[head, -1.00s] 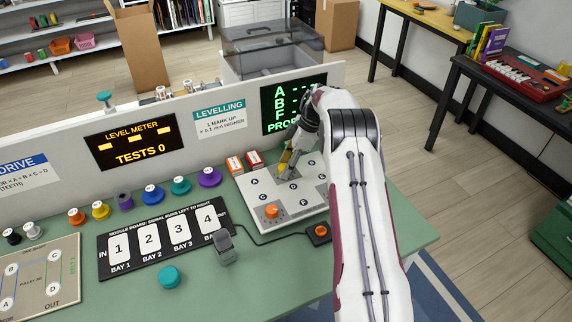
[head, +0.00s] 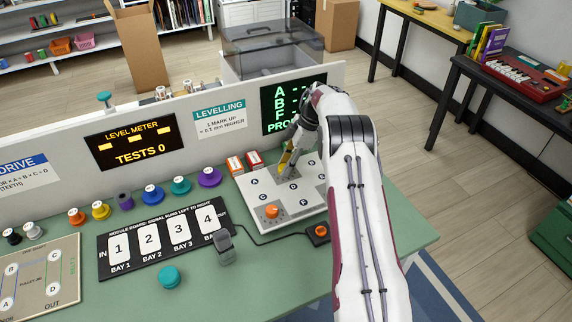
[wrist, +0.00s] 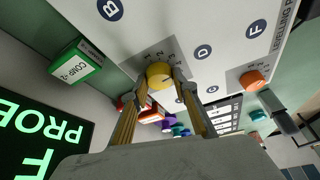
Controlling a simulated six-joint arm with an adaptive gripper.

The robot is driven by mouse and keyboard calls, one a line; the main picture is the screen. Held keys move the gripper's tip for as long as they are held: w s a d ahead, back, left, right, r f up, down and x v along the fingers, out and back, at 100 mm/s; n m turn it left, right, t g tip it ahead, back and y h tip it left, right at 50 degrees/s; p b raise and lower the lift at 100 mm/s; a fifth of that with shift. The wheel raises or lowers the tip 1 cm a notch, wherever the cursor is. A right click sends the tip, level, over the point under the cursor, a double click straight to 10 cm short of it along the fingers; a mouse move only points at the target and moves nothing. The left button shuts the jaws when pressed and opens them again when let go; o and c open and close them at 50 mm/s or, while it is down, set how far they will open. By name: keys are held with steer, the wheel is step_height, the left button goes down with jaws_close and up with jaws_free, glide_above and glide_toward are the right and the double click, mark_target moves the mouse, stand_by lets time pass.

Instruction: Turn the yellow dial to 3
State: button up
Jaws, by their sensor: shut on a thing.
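The yellow dial (wrist: 160,74) sits on a grey square of the white levelling plate (wrist: 216,62), with small numbers around it. My gripper (wrist: 160,82) has its two fingers on either side of the dial and is shut on it. In the head view my gripper (head: 284,170) is at the back of the plate (head: 310,206), and the dial is mostly hidden by the fingers. I cannot tell which number the dial points to.
An orange dial (head: 272,211) is at the plate's front left corner. The upright panel with the green-text screen (head: 290,104) is close behind my gripper. A module board (head: 165,240) lies to the left.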

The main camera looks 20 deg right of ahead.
steer(key=shift+w+n+g, duration=0.2)
steer(key=shift+n+g, duration=0.4)
steer(key=shift+n, duration=1.1)
steer(key=o, duration=1.1)
steer(key=shift+c, duration=0.2)
steer(key=shift+s+m+t, duration=0.15)
steer(key=shift+m+t, duration=0.25)
steer(key=shift+m, duration=0.7)
steer(key=shift+s+m+t, duration=0.1)
steer(key=shift+m+t, duration=0.3)
steer(key=shift+m, duration=0.7)
steer(key=v, duration=0.8)
steer(key=w+a+r+t, duration=0.3)
steer(key=w+a+r, duration=0.1)
steer(key=r, duration=0.6)
steer(key=w+a+r+t+y, duration=0.1)
steer(key=w+a+r+t, duration=0.3)
steer(key=r, duration=0.7)
steer(key=shift+w+a, duration=0.75)
steer(key=shift+w, duration=0.05)
steer(key=shift+r, duration=0.1)
